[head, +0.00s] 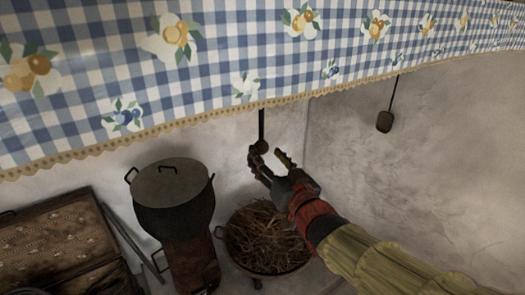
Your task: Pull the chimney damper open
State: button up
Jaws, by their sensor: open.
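A dark rod with a round knob (262,147) hangs below the checked cloth valance, near the wall corner; it looks like the damper pull. A second dark rod with a brownish block-shaped end (384,121) hangs farther right against the pale wall. I cannot tell for sure which is the damper's. My gripper (267,158) is open, its fingers pointing up and left, with the knob at or close beside the left fingertip. Whether they touch is unclear. The damper itself is hidden behind the valance.
A blue-and-white checked valance (190,75) with fruit print spans the top. Below stand a lidded dark pot (172,210) and a basket of twigs (262,240). An open patterned chest (55,245) is at lower left.

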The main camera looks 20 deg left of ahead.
jog(key=v, duration=0.8)
jog(key=s+d+f+g+h, duration=0.2)
jog(key=d+f+h, duration=0.25)
jog(key=f, duration=0.25)
jog(key=s+d+f+g+h, duration=0.2)
jog(key=d+f+h, duration=0.1)
jog(key=d+f, duration=0.4)
jog(key=s+d+m+g+h, duration=0.3)
jog(key=s+d+m+g, duration=0.1)
jog(key=s+d, duration=1.2)
jog(key=shift+d+r+m+g, duration=0.25)
jog(key=shift+d+m+g, duration=0.05)
jog(key=shift+d+m, duration=0.4)
